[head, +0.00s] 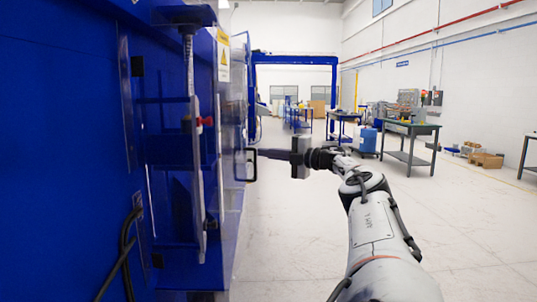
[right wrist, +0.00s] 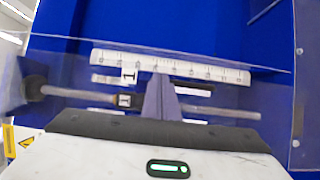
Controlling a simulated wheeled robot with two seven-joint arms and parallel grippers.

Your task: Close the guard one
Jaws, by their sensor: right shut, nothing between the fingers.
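The guard is a clear panel (head: 233,195) on the right side of the blue machine (head: 80,120) in the head view. A dark handle (head: 252,165) stands out from its outer edge. My right gripper (head: 262,153) reaches in from the right, its fingers shut and empty, with the tips close to the handle. Whether they touch it I cannot tell. In the right wrist view the shut fingers (right wrist: 160,98) point at the clear panel (right wrist: 275,105), which fills much of the picture. A white ruler scale (right wrist: 175,66) and a grey rod (right wrist: 215,112) show there. My left gripper is not in view.
A red knob (head: 205,121) and a vertical rail sit on the machine's face. Dark cables (head: 128,245) hang at its lower left. Workbenches (head: 410,130) and boxes (head: 487,159) stand far back right. The pale floor (head: 300,235) beside the machine is clear.

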